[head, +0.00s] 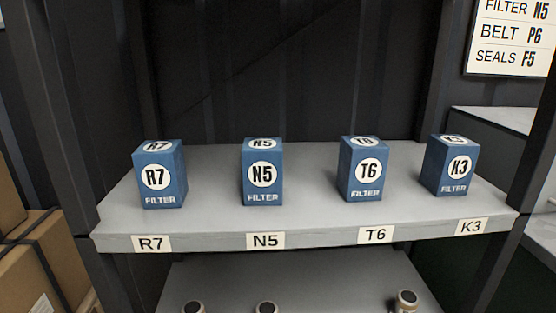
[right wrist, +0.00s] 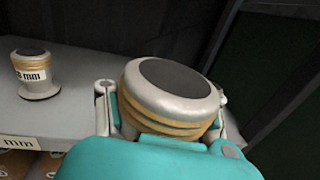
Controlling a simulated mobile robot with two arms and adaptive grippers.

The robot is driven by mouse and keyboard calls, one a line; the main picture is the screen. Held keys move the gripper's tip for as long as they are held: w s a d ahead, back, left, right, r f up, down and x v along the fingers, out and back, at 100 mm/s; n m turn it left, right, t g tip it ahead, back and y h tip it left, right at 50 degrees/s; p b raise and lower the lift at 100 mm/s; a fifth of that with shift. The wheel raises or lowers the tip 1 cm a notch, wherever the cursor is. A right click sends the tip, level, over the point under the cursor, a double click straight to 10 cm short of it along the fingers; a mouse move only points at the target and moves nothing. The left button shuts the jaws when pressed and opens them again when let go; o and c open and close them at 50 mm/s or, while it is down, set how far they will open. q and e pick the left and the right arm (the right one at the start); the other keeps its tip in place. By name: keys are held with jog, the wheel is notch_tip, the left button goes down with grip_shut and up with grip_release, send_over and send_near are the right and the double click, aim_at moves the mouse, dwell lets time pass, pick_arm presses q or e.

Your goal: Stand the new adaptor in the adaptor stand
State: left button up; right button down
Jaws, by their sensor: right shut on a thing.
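In the right wrist view, my right gripper (right wrist: 165,110) is shut on an adaptor (right wrist: 170,92), a round silver and brass-coloured piece with a dark top. Its fingers lie on either side of it, and the teal gripper body hides its lower part. No label shows on it. Another adaptor (right wrist: 34,75) with a white "mm" label stands upright on the grey shelf to the left, apart from the gripper. I see no adaptor stand in either view. My left gripper is not in view.
In the head view, blue filter boxes R7 (head: 159,175), N5 (head: 262,173), T6 (head: 362,170) and K3 (head: 449,166) stand on the upper shelf (head: 310,223). Several adaptor tops, one at the right (head: 405,300), show on the lower shelf (head: 330,285). Cardboard boxes (head: 40,260) are at left.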

pick_arm(q)
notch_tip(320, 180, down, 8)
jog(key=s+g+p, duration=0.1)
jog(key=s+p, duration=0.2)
jog(key=p, duration=0.6)
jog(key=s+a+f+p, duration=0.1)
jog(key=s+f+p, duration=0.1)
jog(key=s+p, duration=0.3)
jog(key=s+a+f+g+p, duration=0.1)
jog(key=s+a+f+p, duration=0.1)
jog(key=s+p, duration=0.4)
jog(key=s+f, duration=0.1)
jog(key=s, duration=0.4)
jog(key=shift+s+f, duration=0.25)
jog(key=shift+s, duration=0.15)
pick_arm(e)
jog(key=s+r+y, duration=0.1)
jog(key=s+r, duration=0.3)
jog(key=r, duration=0.8)
jog(key=s+r+n+y, duration=0.1)
jog(key=s+r, duration=0.4)
jog(key=r, duration=0.6)
jog(key=shift+r, duration=0.35)
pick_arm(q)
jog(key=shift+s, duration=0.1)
pick_arm(e)
jog(key=shift+s, duration=0.1)
